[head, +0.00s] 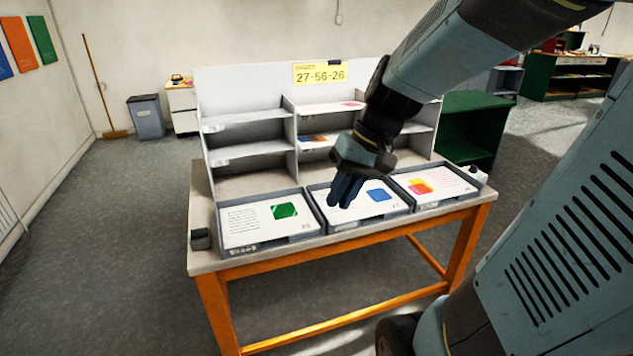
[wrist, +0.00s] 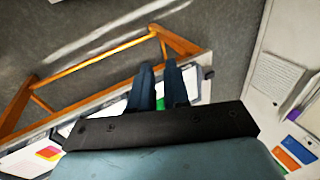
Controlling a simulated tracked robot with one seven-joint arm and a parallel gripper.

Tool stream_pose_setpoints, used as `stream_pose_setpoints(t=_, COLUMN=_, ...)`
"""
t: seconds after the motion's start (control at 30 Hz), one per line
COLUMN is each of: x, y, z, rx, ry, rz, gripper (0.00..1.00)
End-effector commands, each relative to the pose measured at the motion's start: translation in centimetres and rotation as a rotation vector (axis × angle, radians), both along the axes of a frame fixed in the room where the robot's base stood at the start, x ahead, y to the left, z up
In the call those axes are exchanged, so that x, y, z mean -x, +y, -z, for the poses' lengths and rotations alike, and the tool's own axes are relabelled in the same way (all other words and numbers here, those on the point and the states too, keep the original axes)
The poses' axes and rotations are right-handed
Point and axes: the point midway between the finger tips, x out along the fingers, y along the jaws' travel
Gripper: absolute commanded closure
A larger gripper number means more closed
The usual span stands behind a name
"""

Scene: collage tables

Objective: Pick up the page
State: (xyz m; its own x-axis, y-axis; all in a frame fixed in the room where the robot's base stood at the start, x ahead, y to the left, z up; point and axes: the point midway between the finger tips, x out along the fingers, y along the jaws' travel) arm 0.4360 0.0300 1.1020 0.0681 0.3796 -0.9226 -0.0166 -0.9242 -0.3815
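Three pages lie in grey trays along the front of the table (head: 205,264): one with a green shape (head: 250,222) at left, one with a blue shape (head: 362,206) in the middle, one with pink and yellow shapes (head: 445,184) at right. Other pages lie in the white shelf (head: 240,97): a pink-marked page (head: 325,108) above and an orange and blue page (head: 312,140) below. My gripper (head: 341,202) hangs over the middle tray, fingers downward and partly covering its page. In the wrist view my gripper (wrist: 158,66) shows two fingers apart with nothing between them.
A yellow card reading 27-56-26 (head: 320,73) is on top of the shelf. A bin (head: 146,117) and a green cabinet (head: 472,128) stand behind. The floor at left is clear.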

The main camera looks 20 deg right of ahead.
Motion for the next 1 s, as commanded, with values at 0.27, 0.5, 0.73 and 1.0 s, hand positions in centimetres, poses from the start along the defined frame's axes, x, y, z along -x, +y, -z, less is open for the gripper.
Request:
stream_pose_setpoints(t=0.27, x=-3.5, y=0.3, z=3.0, rx=-0.286, ry=0.115, rz=0.029, gripper=0.84)
stream_pose_setpoints(t=0.5, x=-7.2, y=-0.6, z=5.4, rx=-0.541, ry=0.127, rz=0.095, gripper=0.84)
stream_pose_setpoints(t=0.73, x=-11.2, y=-2.8, z=7.9, rx=-0.769, ry=0.070, rz=0.200, gripper=0.84)
stream_pose_setpoints(t=1.0, x=-15.4, y=-7.5, z=12.0, rx=-0.983, ry=-0.078, rz=0.376, gripper=0.84)
